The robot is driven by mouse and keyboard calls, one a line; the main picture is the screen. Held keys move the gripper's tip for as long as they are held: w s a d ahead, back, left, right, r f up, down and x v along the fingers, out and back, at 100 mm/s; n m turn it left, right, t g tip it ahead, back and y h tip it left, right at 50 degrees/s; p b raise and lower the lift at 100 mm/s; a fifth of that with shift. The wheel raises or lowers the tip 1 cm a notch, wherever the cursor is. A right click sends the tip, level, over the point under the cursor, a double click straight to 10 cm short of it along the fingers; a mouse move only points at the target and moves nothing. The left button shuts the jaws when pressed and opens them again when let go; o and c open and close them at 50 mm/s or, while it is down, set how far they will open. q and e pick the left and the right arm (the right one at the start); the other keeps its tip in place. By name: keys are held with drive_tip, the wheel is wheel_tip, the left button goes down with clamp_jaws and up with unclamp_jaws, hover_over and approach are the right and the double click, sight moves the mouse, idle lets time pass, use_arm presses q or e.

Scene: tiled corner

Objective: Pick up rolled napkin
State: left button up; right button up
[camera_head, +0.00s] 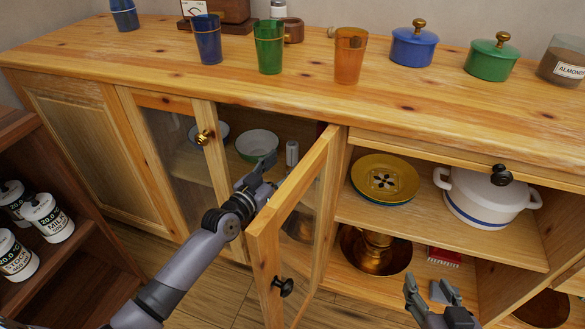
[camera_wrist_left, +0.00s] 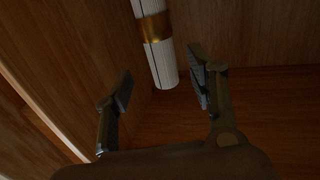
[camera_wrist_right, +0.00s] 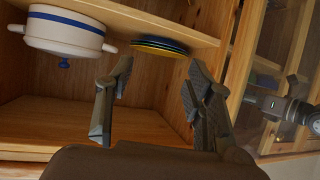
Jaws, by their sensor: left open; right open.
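The rolled napkin (camera_wrist_left: 160,62), white with a gold band, shows in the left wrist view. It reaches down from the top edge, its near end just beyond the fingertips and between the two fingers in the picture. My left gripper (camera_wrist_left: 161,85) is open with nothing in its jaws. In the head view, my left gripper (camera_head: 256,182) is inside the cabinet behind the open glass door. A small white upright thing (camera_head: 292,153) there may be the napkin. My right gripper (camera_head: 427,288) is open and empty, low before the right compartment; its fingers also show in the right wrist view (camera_wrist_right: 158,75).
The open glass door (camera_head: 290,215) stands out between my arms. Bowls (camera_head: 257,146) sit in the left compartment. Yellow plates (camera_head: 385,180) and a white pot (camera_head: 487,197) are on the right shelf. Cups and lidded pots line the cabinet top. A side shelf (camera_head: 60,262) holds jars.

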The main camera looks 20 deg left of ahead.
sight(289, 158)
use_arm(q)
drive_tip(key=b+x, duration=0.2)
drive_tip(key=x, duration=0.3)
drive_tip(key=shift+a+f, duration=0.1)
drive_tip(key=shift+f, duration=0.1)
drive_tip(key=shift+w, duration=0.3)
use_arm(e)
wheel_tip(289, 158, up, 9)
drive_tip(key=w+a+t+y, duration=0.1)
drive_tip(key=w+a+t, duration=0.1)
drive_tip(key=t, duration=0.3)
drive_tip(key=shift+w+f+y, duration=0.15)
drive_tip(key=shift+w+y, duration=0.25)
drive_tip(key=shift+w, duration=0.05)
use_arm(q)
drive_tip(key=shift+c, duration=0.4)
drive_tip(key=c, duration=1.1)
drive_tip(key=shift+r, duration=0.15)
drive_tip(key=shift+c, duration=0.2)
use_arm(e)
drive_tip(key=shift+f, duration=0.1)
